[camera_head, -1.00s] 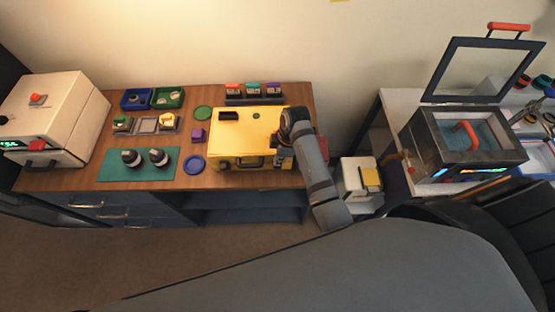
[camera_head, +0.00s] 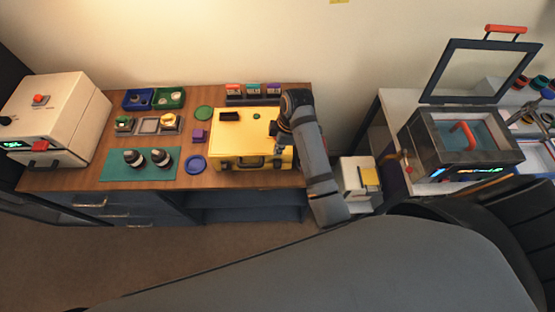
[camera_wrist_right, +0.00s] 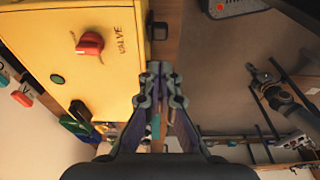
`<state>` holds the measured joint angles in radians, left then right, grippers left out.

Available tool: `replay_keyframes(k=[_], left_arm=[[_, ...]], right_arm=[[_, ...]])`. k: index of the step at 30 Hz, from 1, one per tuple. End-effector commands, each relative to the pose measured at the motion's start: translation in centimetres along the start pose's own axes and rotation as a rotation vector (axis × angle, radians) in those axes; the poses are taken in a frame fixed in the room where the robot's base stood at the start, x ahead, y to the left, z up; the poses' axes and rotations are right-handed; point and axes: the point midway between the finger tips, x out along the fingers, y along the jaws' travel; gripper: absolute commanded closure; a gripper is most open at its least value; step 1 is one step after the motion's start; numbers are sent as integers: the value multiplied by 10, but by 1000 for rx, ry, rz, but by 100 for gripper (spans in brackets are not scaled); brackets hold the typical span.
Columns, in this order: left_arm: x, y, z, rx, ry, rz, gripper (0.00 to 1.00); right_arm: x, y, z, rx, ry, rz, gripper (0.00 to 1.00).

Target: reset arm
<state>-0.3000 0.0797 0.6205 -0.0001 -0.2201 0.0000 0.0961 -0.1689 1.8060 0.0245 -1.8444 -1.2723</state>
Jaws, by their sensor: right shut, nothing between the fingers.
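My right arm reaches up from the lower right in the head view. Its gripper (camera_head: 280,142) is at the right end of the yellow case (camera_head: 228,148), partly hidden by my own wrist. In the right wrist view the gripper (camera_wrist_right: 165,72) has its fingers together with nothing between them. The yellow case (camera_wrist_right: 60,22) fills the upper left there, with a red valve knob (camera_wrist_right: 90,43) beside the fingers and apart from them. My left gripper is not in view.
The wooden bench holds a teal mat (camera_head: 115,171) with two dark lens parts, blue (camera_head: 137,100) and green (camera_head: 169,98) trays, and a white machine (camera_head: 65,110) at left. A dark-framed box with a raised lid (camera_head: 470,150) stands right. The bench's front edge runs below my gripper.

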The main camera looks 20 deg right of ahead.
Motion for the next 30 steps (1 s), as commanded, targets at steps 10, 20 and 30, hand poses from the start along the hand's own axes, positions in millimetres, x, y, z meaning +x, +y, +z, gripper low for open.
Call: replay_keyframes(k=[10,20,30], left_arm=[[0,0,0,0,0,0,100],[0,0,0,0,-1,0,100],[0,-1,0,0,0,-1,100]], right_arm=[[0,0,0,0,0,-1,100],[3,-16,33,197,-34,50,100],[-25,-70,112,828,-46,277,100]])
